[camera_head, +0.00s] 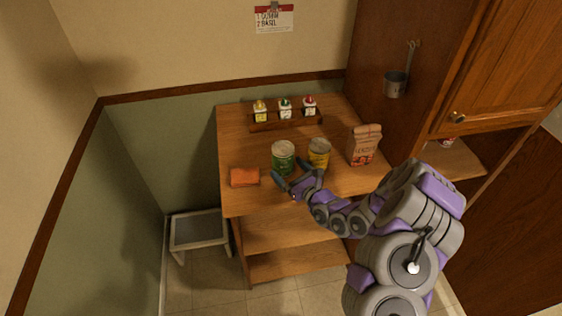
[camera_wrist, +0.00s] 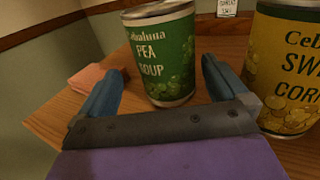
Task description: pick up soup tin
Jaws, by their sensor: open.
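The soup tin (camera_head: 283,160) is a green can labelled pea soup, standing upright on the wooden counter (camera_head: 235,200). In the wrist view the soup tin (camera_wrist: 161,58) stands ahead of my gripper (camera_wrist: 157,75), roughly between the lines of its two blue fingers. I cannot tell whether a finger touches the tin.
A yellow corn tin (camera_head: 319,152) stands just right of the soup tin, and large in the wrist view (camera_wrist: 287,75). An orange block (camera_head: 244,177) lies left. A paper bag (camera_head: 364,146) stands right. A rack with several bottles (camera_head: 286,121) is behind.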

